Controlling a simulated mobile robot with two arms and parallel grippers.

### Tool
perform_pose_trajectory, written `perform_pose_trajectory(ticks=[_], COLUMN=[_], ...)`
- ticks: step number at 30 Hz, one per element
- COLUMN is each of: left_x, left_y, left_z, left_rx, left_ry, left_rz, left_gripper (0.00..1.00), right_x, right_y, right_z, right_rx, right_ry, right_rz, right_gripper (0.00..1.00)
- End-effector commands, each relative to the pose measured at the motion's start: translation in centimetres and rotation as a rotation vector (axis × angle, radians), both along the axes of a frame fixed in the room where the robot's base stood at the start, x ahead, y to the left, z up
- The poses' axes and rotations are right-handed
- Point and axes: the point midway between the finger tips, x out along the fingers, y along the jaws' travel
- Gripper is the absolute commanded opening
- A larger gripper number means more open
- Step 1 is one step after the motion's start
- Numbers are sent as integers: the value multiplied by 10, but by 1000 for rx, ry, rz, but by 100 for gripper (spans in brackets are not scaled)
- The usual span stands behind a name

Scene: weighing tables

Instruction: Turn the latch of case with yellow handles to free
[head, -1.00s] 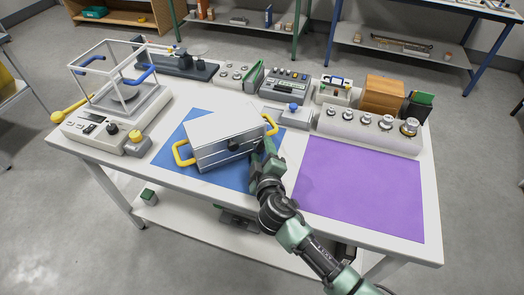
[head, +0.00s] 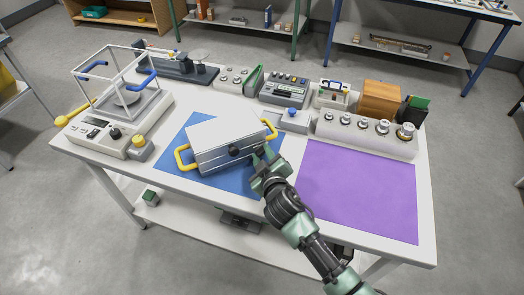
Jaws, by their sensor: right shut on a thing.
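The case with yellow handles (head: 222,132) is a light grey box, shut, lying on the blue mat (head: 206,186). One yellow handle (head: 182,158) is at its left end and the other (head: 271,129) at its right end. A dark latch (head: 234,151) sits on the middle of its front face. My right gripper (head: 259,154) is at the right part of that front face, shut on what seems to be the latch's arm. The fingers hide the grasped part. My left gripper is out of view.
A balance with a clear-sided frame (head: 110,130) stands at the left. A purple mat (head: 358,190) lies clear at the right. A row of weights on a block (head: 365,140), a wooden box (head: 381,98) and several instruments line the back of the white table.

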Motion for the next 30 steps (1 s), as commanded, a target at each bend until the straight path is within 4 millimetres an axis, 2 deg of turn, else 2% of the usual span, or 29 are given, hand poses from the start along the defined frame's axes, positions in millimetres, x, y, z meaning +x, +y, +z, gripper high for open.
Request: perform_pose_trajectory(ticks=[1,3,12,21,30], left_x=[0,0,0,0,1], left_y=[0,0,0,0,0], left_z=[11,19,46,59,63], left_rx=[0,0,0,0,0], left_ry=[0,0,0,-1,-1], left_rz=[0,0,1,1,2], left_gripper=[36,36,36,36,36], right_x=[0,0,2,3,3], right_y=[0,-1,-4,-5,-6], right_z=[6,6,6,5,3], right_rx=[41,100,332,492,559], right_ry=[22,53,169,249,283], right_rz=[0,0,0,1,1], right_gripper=[0,0,0,0,0])
